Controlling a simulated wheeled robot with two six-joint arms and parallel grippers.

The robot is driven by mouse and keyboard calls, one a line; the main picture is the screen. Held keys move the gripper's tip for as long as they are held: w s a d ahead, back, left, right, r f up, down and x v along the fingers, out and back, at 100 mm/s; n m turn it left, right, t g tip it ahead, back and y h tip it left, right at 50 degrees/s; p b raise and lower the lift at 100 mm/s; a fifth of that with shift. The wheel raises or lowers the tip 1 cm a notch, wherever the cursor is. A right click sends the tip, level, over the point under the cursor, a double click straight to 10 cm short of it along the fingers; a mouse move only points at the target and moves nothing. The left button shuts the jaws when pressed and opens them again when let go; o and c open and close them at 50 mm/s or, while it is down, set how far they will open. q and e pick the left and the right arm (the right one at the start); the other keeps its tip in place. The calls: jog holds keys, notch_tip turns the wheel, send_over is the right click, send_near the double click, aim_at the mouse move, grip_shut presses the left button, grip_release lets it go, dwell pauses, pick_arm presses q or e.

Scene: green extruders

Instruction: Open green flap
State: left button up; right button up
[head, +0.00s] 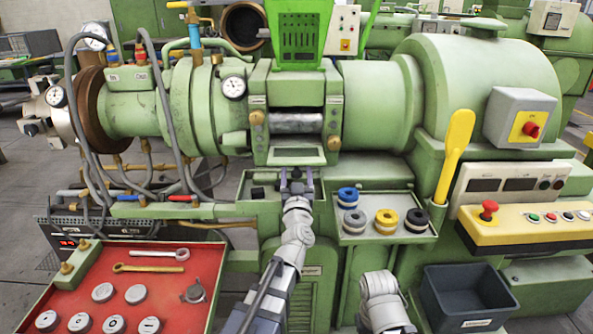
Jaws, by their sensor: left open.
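The bright green flap (298,36), a slotted panel, stands raised at the top middle of the extruder. Below it the opening shows a metal roller (298,123). My left gripper (297,174) is open and empty, fingers pointing up. It is in front of the machine, just under the small framed plate (296,156) and well below the flap; I cannot tell whether it touches the machine. Part of my right arm shows at the bottom, but its gripper is not in view.
A tray with coloured spools (386,220) sits right of my left gripper. A red tray (185,262) with discs and wrenches is at lower left. A yellow lever (455,150), a control panel (530,222) and a dark bin (468,297) are at right. Hoses (160,110) crowd the left.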

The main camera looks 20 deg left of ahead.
pick_arm(q)
jog(key=b+v, duration=0.2)
jog(key=v, duration=0.5)
jog(key=shift+s, duration=0.3)
jog(key=shift+s+d+f, duration=0.1)
jog(key=shift+f, duration=0.05)
